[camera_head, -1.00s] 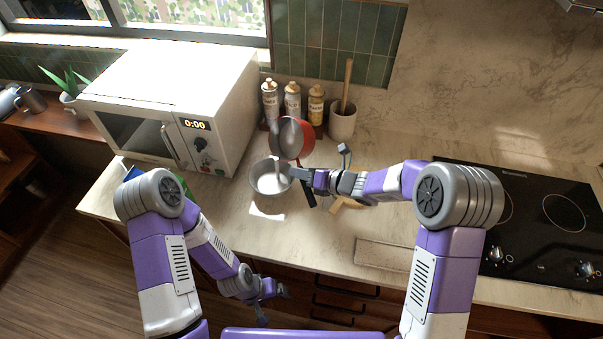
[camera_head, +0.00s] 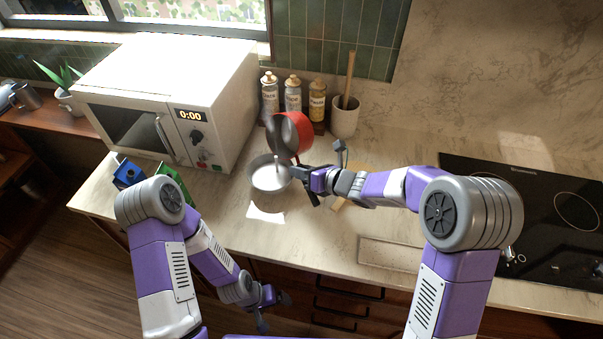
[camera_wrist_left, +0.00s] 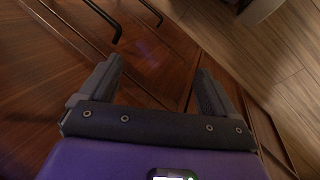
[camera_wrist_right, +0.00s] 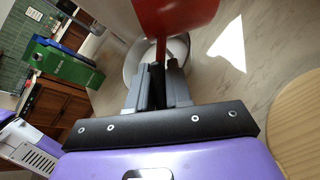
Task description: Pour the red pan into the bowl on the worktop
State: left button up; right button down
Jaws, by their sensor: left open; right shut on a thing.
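The red pan (camera_head: 296,126) is tipped steeply on its side above the near side of the spice jars, its dark inside facing left. A pale streak hangs from its lower edge towards the bowl. The grey-white bowl (camera_head: 262,187) stands on the worktop below and left of the pan, with pale contents. My right gripper (camera_head: 309,176) is shut on the pan's handle, right of the bowl; the right wrist view shows the pan's red outside (camera_wrist_right: 178,14) and the bowl behind it (camera_wrist_right: 134,66). My left gripper (camera_head: 274,310) is open and empty, low before the drawer fronts (camera_wrist_left: 150,45).
A white microwave (camera_head: 165,90) stands left of the bowl. Spice jars (camera_head: 293,97) and a utensil crock (camera_head: 345,118) stand behind. A blue box (camera_head: 128,173) and a green box (camera_head: 172,182) are at the left. A wooden board (camera_wrist_right: 300,130) lies right of the bowl; the hob (camera_head: 540,205) is far right.

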jog(key=shift+a+f+n+t+h+b, duration=0.1)
jog(key=shift+f+n+t+h+b, duration=0.55)
jog(key=shift+b, duration=2.65)
jog(key=shift+s+a+r+n+t+h+b, duration=0.1)
jog(key=shift+n+t+h+b, duration=0.5)
jog(key=shift+b, duration=2.15)
jog(key=shift+s+r+n+t+y+b, duration=0.15)
jog(key=shift+n+b, duration=0.9)
jog(key=shift+b, duration=1.65)
jog(key=shift+a+n+t+b, duration=0.1)
jog(key=shift+n+t+b, duration=0.25)
jog(key=shift+b, duration=0.55)
jog(key=shift+a+n+h, duration=0.1)
jog(key=shift+n+h, duration=0.2)
jog(key=shift+n, duration=0.05)
jog(key=shift+f+n+t, duration=0.15)
jog(key=shift+n+t, duration=0.1)
jog(key=shift+n, duration=0.05)
